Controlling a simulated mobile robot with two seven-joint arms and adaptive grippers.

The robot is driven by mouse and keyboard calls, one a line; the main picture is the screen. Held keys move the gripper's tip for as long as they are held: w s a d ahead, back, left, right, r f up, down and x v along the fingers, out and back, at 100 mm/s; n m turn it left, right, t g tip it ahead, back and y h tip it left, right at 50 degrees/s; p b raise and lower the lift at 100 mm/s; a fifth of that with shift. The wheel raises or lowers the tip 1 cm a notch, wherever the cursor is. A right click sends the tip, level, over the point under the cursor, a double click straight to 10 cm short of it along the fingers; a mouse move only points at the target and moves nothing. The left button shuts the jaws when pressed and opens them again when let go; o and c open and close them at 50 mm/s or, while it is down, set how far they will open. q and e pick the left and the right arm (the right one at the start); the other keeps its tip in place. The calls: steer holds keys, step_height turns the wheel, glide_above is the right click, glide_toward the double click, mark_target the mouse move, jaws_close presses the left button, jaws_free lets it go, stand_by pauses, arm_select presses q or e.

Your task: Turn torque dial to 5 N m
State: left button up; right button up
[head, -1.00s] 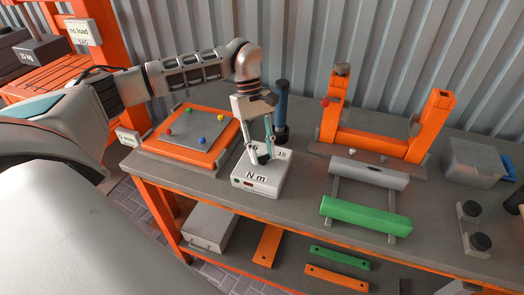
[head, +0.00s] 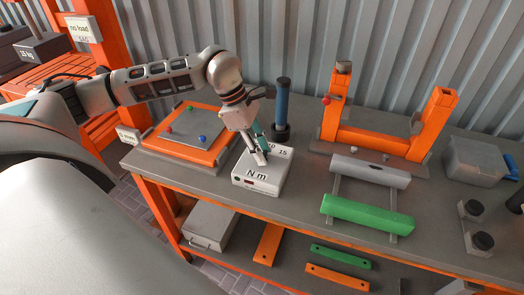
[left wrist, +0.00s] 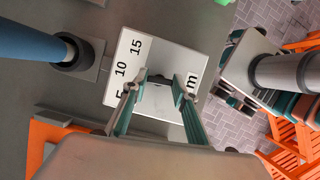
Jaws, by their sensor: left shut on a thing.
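The torque box (head: 248,182) is a white block marked "N m" on its front, standing on the grey bench. Its top shows "10" and "15" in the head view. In the left wrist view its top (left wrist: 175,48) also shows a partly covered "5" by my finger. My left gripper (head: 261,158) reaches down over the box, tilted. In the left wrist view, the fingers of my left gripper (left wrist: 163,82) stand on either side of the dial, shut on it. The dial is mostly hidden, so its pointer setting cannot be read. My right gripper is out of view.
A blue-handled tool (head: 282,105) stands upright close behind the box. An orange tray (head: 210,158) with coloured balls lies to its left. An orange frame (head: 385,142) and a green beam (head: 366,215) are to the right. Bare bench lies between box and beam.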

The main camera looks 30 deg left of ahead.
arm_select(q)
steer(key=n, duration=0.2)
steer(key=n+t+y+b, duration=0.1)
steer(key=n, duration=0.1)
steer(key=shift+s+f+n, duration=0.1)
steer(key=shift+s+n, duration=0.05)
steer(key=shift+n, duration=0.15)
steer(key=shift+d+n+t+y+b, duration=0.1)
steer(key=shift+n+t+y+b, duration=0.5)
steer(key=shift+n, duration=1)
steer(key=o, duration=1.1)
steer(key=v, duration=1.2)
